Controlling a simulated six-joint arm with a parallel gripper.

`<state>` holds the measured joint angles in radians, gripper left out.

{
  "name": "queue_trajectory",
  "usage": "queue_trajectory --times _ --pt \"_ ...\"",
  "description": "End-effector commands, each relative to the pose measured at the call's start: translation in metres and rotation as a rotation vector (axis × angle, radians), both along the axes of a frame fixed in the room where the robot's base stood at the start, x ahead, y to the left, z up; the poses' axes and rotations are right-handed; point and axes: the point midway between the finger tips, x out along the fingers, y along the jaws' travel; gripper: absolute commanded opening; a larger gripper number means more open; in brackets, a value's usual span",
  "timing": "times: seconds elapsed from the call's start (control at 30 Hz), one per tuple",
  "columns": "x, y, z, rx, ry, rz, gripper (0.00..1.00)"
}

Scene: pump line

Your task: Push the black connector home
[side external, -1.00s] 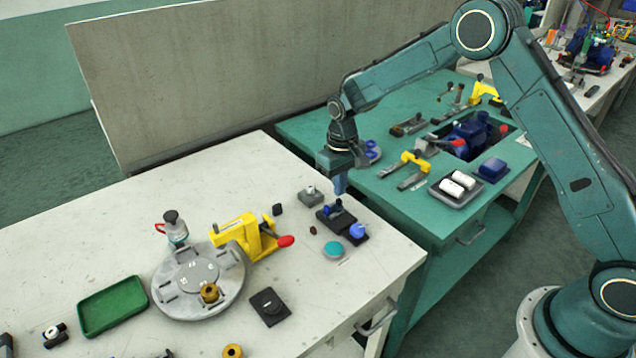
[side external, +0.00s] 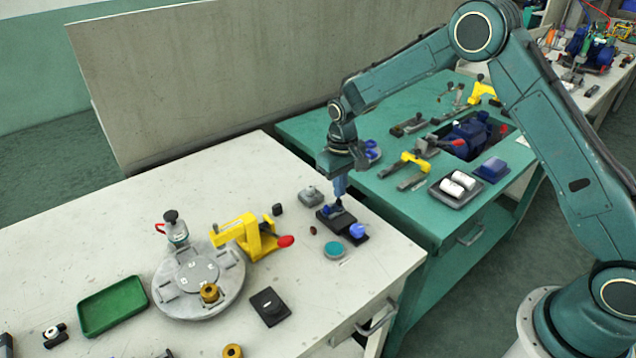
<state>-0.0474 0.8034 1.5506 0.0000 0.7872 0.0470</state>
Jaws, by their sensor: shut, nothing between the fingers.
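My gripper (side external: 339,197) is shut and empty, pointing down over the right part of the white bench. Its blue fingertips are at or just above a black base plate (side external: 345,225) with blue parts on it. One blue part (side external: 331,210) is at the fingertips, and a round blue knob (side external: 358,231) is on the plate's right. The black connector is too small to pick out surely at this plate, and the fingers partly cover that spot. I cannot tell whether the fingertips touch anything.
A grey block (side external: 311,196), a small black block (side external: 277,209) and a teal disc (side external: 333,249) lie close by. A yellow clamp (side external: 245,235) with a red tip stands left, beside a round grey fixture (side external: 197,302). A green bench (side external: 410,215) adjoins on the right.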

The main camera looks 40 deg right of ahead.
Motion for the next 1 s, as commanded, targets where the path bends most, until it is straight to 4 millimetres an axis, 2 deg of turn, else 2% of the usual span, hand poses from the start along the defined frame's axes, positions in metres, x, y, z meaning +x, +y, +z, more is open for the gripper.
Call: queue_trajectory --times 1.0 --pt "0.000 0.000 -0.011 0.000 0.001 0.000 0.00"
